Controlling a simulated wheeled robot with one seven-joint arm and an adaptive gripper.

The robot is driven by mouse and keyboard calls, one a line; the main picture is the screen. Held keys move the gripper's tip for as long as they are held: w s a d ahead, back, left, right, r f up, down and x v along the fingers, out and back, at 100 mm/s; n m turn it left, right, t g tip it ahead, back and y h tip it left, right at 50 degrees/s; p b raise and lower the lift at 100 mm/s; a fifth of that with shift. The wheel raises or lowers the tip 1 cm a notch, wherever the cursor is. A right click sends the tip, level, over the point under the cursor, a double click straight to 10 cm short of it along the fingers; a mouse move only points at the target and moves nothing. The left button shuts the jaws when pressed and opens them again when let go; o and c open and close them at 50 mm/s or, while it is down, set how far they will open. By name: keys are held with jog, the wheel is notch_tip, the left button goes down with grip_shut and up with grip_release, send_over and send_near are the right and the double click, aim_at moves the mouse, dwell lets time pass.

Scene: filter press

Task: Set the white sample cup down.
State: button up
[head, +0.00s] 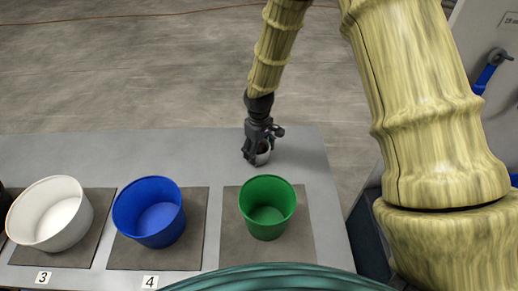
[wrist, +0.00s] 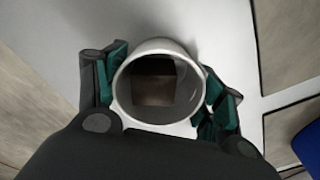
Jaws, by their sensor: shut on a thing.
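The white sample cup (wrist: 160,48) sits between the green-padded fingers of my gripper (wrist: 160,92) in the wrist view. My gripper is shut on the cup, with a finger against each side. I look into its open mouth and see a dark brownish block shape inside. In the head view my gripper (head: 257,158) is low over the far right part of the grey table (head: 200,155), and the cup (head: 263,157) is partly hidden by the fingers. I cannot tell whether its base touches the table.
A green bucket (head: 267,207) stands on a dark mat in front of my gripper. A blue bucket (head: 149,211) on mat 4 and a white bucket (head: 50,214) on mat 3 stand to the left. The table's back strip left of my gripper is clear.

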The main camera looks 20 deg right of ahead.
jog(key=o, duration=1)
notch_tip(320, 180, up, 12)
jog(key=b, duration=0.2)
jog(key=shift+r, duration=0.15)
